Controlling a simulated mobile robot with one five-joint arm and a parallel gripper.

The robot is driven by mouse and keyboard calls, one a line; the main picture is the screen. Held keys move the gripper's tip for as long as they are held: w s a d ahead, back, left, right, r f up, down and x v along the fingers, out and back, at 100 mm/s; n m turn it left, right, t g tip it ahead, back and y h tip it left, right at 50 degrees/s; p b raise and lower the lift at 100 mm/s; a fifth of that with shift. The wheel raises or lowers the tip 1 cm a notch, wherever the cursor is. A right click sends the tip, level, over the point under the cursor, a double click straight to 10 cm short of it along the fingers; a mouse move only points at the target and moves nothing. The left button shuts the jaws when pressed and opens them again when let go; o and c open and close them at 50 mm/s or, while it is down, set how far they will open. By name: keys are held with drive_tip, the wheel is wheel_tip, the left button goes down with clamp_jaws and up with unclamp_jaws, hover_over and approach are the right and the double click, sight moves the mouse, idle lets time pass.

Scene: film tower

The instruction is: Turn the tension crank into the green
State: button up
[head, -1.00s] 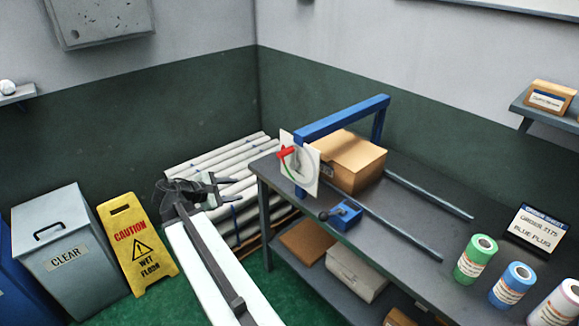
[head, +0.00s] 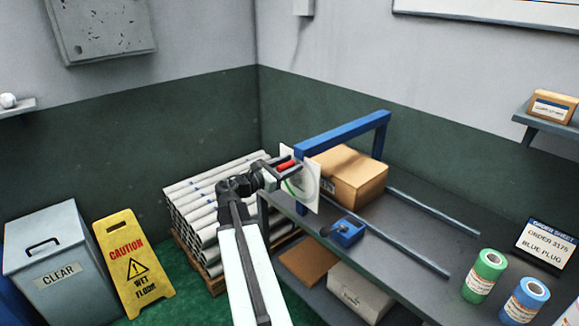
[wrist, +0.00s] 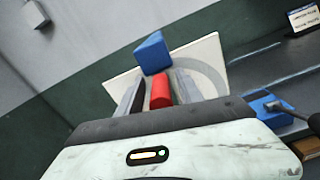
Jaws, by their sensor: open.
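The tension crank's red handle (head: 287,166) stands in front of a white dial plate (head: 312,190) on the near post of the blue frame (head: 345,132). Part of a green arc shows on the plate. My gripper (head: 278,167) is open, with its fingers on either side of the red handle. In the wrist view, the red handle (wrist: 160,92) lies between the two grey fingers, with the white plate (wrist: 205,65) behind. I cannot tell whether either finger touches the handle. Most of the dial is hidden behind my gripper.
The bench (head: 395,235) carries a cardboard box (head: 350,178), two rails, a blue block with a knob (head: 345,232), and green (head: 484,275) and blue (head: 522,300) spools. A stack of white tubes (head: 205,200) and a yellow caution sign (head: 133,265) stand left.

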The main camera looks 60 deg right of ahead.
drive_tip(key=shift+c, duration=0.3)
clamp_jaws()
drive_tip(key=shift+d+r, duration=0.1)
idle(1.0)
